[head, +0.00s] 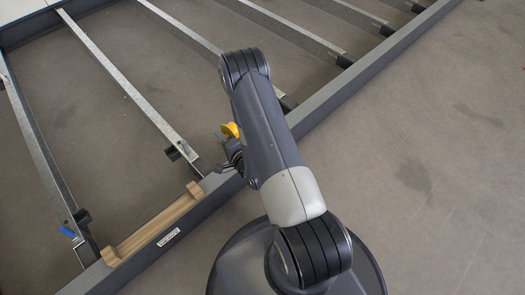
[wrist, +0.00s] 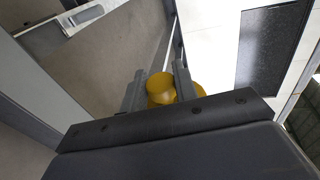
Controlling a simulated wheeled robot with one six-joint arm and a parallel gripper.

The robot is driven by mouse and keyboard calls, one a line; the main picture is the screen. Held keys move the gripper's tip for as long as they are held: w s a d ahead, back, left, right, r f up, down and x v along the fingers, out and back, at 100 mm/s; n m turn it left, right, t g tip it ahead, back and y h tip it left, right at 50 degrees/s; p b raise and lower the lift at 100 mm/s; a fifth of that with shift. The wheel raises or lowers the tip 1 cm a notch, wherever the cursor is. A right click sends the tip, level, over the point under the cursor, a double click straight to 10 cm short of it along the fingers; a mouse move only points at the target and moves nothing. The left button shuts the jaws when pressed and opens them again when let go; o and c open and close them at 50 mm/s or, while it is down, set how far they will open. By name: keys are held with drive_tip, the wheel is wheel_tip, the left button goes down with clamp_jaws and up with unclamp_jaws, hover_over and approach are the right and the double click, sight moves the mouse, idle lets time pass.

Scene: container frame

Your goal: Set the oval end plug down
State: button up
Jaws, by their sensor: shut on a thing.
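The oval end plug (wrist: 160,88) is yellow and sits between the two grey fingers of my gripper (wrist: 158,80) in the wrist view. My gripper is shut on it. In the head view the yellow plug (head: 230,129) shows just left of my arm, near the dark long beam of the frame. My gripper (head: 226,140) is partly hidden there by my arm. The plug appears held up, but its height above the frame or floor cannot be told.
A wooden tray (head: 152,226) lies on the dark frame beam (head: 350,88) at lower left, by a white label (head: 168,237). Several metal slats cross the frame. A blue piece (head: 67,231) is on the left slat. The brown floor right of the beam is clear.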

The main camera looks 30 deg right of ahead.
drive_tip(key=b, duration=0.6)
hover_over(228, 171)
wheel_tip(228, 171, down, 9)
drive_tip(key=shift+n+y, duration=0.4)
wheel_tip(228, 171, down, 10)
drive_tip(key=b, duration=0.4)
drive_tip(key=shift+a+b, duration=0.1)
drive_tip(key=shift+b, duration=0.25)
drive_tip(key=shift+f, duration=0.15)
drive_tip(key=o, duration=0.9)
